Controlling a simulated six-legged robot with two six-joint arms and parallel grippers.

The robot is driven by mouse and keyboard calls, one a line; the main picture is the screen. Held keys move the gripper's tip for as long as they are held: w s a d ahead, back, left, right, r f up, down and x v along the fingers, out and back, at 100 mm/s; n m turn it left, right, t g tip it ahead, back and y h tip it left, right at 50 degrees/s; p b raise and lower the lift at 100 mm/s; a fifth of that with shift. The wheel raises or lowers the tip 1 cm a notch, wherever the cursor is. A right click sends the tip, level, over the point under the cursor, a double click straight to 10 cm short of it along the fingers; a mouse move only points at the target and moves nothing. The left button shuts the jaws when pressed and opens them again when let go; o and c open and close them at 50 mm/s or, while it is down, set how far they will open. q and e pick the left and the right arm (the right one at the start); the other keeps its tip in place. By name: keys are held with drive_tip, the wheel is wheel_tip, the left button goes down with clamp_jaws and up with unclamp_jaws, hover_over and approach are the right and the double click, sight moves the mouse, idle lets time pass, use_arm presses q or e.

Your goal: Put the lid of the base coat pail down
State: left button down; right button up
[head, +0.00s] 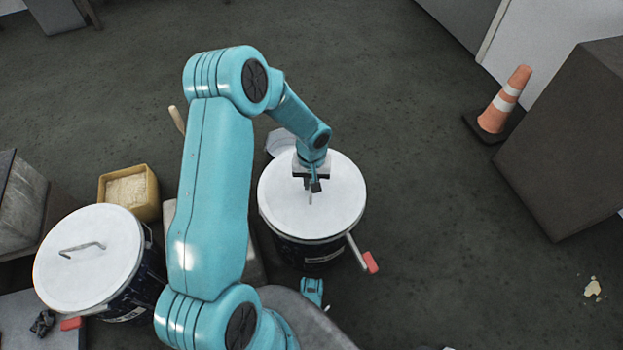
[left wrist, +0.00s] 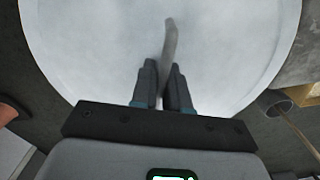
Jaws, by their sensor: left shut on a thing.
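A dark pail (head: 318,252) stands right of centre in the head view, with a round white lid (head: 285,205) over its top. My left gripper (head: 314,190) is above the lid's middle, pointing down. In the left wrist view, my left gripper (left wrist: 161,72) is shut on the lid's grey bar handle (left wrist: 170,40), and the white lid (left wrist: 90,40) fills most of the picture. I cannot tell whether the lid touches the pail's rim. A second dark pail (head: 150,277) stands at the left, with a white lid (head: 95,275) and a bent handle. My right gripper is not in view.
A yellow tub (head: 150,205) with pale contents stands behind the left pail. A pail handle with a red grip (head: 370,262) sticks out at the right pail's side. A traffic cone (head: 505,100) and a dark box (head: 570,140) stand farther right. The floor between is clear.

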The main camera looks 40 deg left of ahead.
use_arm(q)
drive_tip(key=shift+f+b, duration=0.65)
drive_tip(key=shift+f, duration=0.05)
idle(0.4)
drive_tip(key=c, duration=1.1)
unclamp_jaws()
drive_tip(key=shift+o, duration=0.2)
drive_tip(key=shift+r, duration=0.35)
wheel_tip(320, 180, up, 16)
drive_tip(key=p, duration=0.6)
drive_tip(key=shift+f, duration=0.1)
